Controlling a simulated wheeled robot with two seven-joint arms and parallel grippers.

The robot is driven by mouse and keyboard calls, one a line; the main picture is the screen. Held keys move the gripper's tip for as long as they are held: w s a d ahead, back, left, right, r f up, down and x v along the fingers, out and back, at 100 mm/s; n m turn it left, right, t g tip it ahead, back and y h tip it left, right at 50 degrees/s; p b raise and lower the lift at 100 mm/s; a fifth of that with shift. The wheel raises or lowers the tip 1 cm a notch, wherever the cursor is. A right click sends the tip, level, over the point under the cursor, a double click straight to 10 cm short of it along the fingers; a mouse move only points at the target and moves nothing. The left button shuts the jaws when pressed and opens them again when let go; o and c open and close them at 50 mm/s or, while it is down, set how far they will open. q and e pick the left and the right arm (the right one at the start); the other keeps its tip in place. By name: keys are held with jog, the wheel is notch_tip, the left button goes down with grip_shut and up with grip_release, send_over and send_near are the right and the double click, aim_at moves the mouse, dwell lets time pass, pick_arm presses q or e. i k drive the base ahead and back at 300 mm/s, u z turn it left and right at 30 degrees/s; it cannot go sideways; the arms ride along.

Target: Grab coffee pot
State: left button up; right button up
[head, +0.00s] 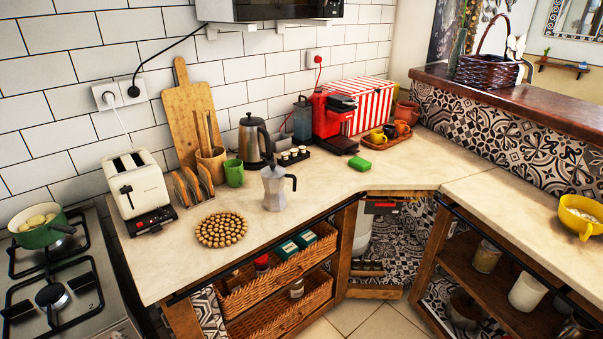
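A silver moka-style coffee pot (274,188) with a black handle on its right stands upright on the cream countertop (345,200), close to the front edge. A taller steel kettle (252,140) with a black handle stands behind it, near the tiled wall. Neither of my grippers shows in the head view, so nothing is seen touching the pot.
Left of the pot are a green mug (234,174), a round beaded trivet (222,230) and a toaster (137,188). Clear counter lies right of the pot.

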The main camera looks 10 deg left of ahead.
aim_at(273, 176)
jog(key=u, duration=0.55)
jog(key=i, duration=1.3)
jog(key=u, duration=0.85)
